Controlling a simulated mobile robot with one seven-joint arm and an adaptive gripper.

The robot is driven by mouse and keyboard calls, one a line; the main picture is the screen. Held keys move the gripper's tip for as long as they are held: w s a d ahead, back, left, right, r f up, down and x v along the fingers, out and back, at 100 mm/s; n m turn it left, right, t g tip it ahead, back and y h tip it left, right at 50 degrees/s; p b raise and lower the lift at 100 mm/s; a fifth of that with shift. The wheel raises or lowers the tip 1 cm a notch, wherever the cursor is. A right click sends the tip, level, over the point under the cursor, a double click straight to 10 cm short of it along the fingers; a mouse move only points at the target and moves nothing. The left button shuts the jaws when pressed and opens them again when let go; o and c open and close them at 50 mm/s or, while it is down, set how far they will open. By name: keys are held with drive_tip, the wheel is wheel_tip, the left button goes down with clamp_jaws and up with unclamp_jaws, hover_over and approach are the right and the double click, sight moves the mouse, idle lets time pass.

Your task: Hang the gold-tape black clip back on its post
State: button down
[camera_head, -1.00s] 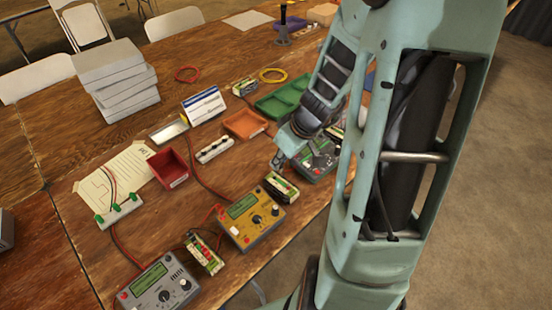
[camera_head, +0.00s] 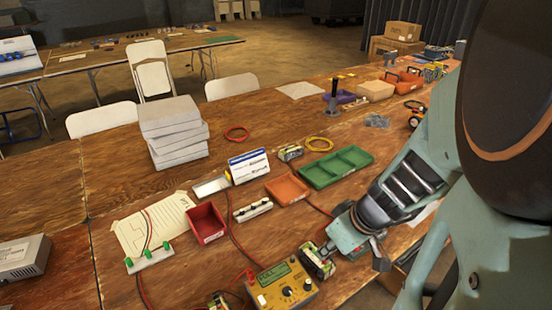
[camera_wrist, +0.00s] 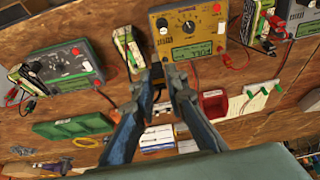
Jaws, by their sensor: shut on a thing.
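My gripper (camera_wrist: 164,73) points down over the table, close to the yellow charger (camera_wrist: 188,30). Its fingers are nearly together on something small and dark, which fits the black clip; gold tape cannot be made out. In the head view my gripper (camera_head: 326,244) is beside a white-and-green battery pack (camera_head: 318,263), right of the yellow charger (camera_head: 283,288). The pack also shows left of the fingertips in the wrist view (camera_wrist: 128,48). A white strip with green posts (camera_head: 150,258) stands at the left; it is at the right in the wrist view (camera_wrist: 262,88). The clip's own post cannot be singled out.
A red bin (camera_head: 206,224), an orange tray (camera_head: 287,190), a green tray (camera_head: 336,167) and a white terminal strip (camera_head: 253,210) stand around the work area. A dark charger (camera_wrist: 62,65) with leads is left in the wrist view. Bare wood lies left of the paper.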

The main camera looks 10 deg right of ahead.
drive_tip(key=shift+f+b, duration=0.15)
drive_tip(key=shift+b, duration=0.25)
drive_tip(key=w+a+p, duration=0.2)
drive_tip(key=w+a, duration=0.3)
drive_tip(key=w, duration=0.5)
wheel_tip(320, 180, down, 4)
drive_tip(key=b, duration=0.6)
drive_tip(key=shift+w+f, duration=0.1)
drive_tip(key=shift+w, duration=0.05)
drive_tip(key=shift+f, duration=0.1)
drive_tip(key=shift+f+b, duration=3.45)
drive_tip(key=shift+b, duration=0.4)
drive_tip(key=shift+f+b, duration=0.2)
drive_tip(key=shift+b, duration=0.7)
drive_tip(key=c, duration=1.8)
unclamp_jaws()
drive_tip(key=shift+c, duration=0.2)
